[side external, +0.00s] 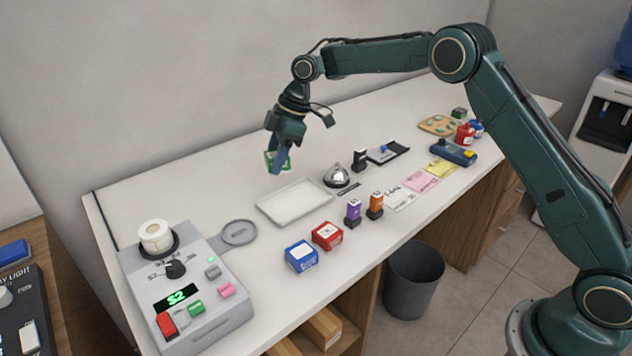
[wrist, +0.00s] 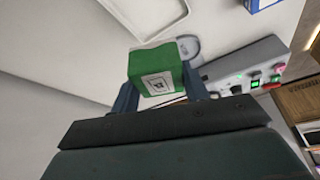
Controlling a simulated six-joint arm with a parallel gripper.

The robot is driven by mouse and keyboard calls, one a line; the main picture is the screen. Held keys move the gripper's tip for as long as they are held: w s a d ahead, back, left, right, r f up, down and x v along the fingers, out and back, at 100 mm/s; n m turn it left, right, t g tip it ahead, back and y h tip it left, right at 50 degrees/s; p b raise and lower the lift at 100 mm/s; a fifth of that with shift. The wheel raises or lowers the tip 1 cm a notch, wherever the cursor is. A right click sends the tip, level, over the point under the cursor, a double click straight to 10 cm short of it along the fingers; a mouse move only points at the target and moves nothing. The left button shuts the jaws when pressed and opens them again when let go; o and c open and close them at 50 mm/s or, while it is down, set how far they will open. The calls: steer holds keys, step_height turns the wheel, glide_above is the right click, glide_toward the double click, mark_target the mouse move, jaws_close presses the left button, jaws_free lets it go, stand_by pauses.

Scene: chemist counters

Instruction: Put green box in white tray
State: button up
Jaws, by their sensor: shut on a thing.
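The green box (wrist: 158,75) with a white label is between the two fingers of my gripper (wrist: 160,97) in the wrist view. In the side view my gripper (side external: 277,160) is shut on the green box (side external: 285,162), held above the counter at the back edge of the white tray. The white tray (side external: 296,201) lies flat on the counter and looks empty. It also shows in part at the top of the wrist view (wrist: 150,36). Part of the box is hidden by the fingers.
A silver bell (side external: 337,175) stands just right of the tray. A red box (side external: 327,236) and a blue box (side external: 301,256) sit in front of it. Purple (side external: 353,211) and orange (side external: 375,205) stamps stand at the front right. A grey machine (side external: 190,290) is at the left.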

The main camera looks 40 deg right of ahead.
mark_target(274, 210)
steer(key=shift+f, duration=5.85)
steer(key=shift+f, duration=0.1)
steer(key=o, duration=0.7)
steer(key=shift+v, duration=6.15)
